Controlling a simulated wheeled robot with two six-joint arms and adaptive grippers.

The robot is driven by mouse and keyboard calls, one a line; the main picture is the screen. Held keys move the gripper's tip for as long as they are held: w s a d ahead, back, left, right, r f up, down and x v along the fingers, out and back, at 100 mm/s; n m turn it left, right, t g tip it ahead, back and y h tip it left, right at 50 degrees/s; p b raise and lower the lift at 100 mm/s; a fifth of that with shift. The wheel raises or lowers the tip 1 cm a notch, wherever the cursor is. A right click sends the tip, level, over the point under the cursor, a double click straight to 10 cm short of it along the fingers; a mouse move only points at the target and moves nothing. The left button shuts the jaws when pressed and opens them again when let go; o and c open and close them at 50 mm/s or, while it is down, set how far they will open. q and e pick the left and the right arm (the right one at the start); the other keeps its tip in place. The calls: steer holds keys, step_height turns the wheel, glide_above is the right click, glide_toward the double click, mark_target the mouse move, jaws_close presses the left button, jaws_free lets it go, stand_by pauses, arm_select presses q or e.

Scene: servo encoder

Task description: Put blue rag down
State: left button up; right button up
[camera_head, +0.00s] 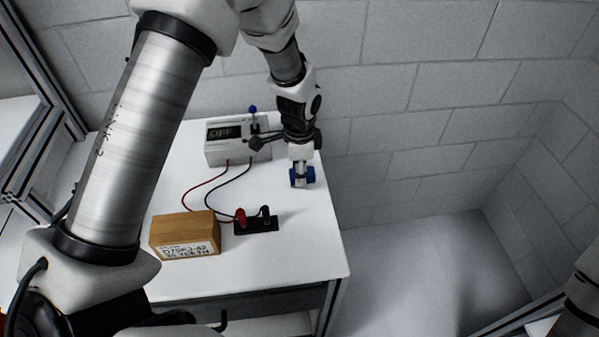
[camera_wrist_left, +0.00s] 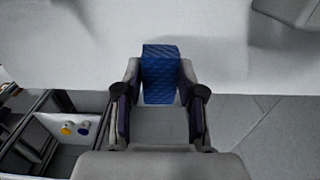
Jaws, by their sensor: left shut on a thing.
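The blue rag (camera_wrist_left: 160,75) is a small, textured blue block between the fingers of my left gripper (camera_wrist_left: 160,100) in the left wrist view. In the head view my left gripper (camera_head: 302,176) points down at the right side of the white table, and the blue rag (camera_head: 309,174) shows at its tips. The gripper is shut on the rag. I cannot tell whether the rag touches the table top. My right gripper is not in view.
The white table (camera_head: 300,255) holds a power box (camera_head: 222,152) reading OFF, with red and black leads to a black terminal block (camera_head: 262,226). A wooden block (camera_head: 185,234) with a label stands left of it. The table's right edge is close to the rag.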

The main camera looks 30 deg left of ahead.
arm_select(q)
steer(key=f, duration=0.2)
steer(key=shift+w+a+f, duration=0.25)
steer(key=shift+w+f, duration=0.15)
steer(key=shift+s+d+r, duration=0.15)
steer(key=shift+s+d, duration=0.05)
steer(key=shift+s, duration=0.1)
steer(key=shift+f, duration=0.2)
steer(key=o, duration=1)
steer(key=shift+w, duration=0.1)
steer(key=shift+w+a, duration=0.1)
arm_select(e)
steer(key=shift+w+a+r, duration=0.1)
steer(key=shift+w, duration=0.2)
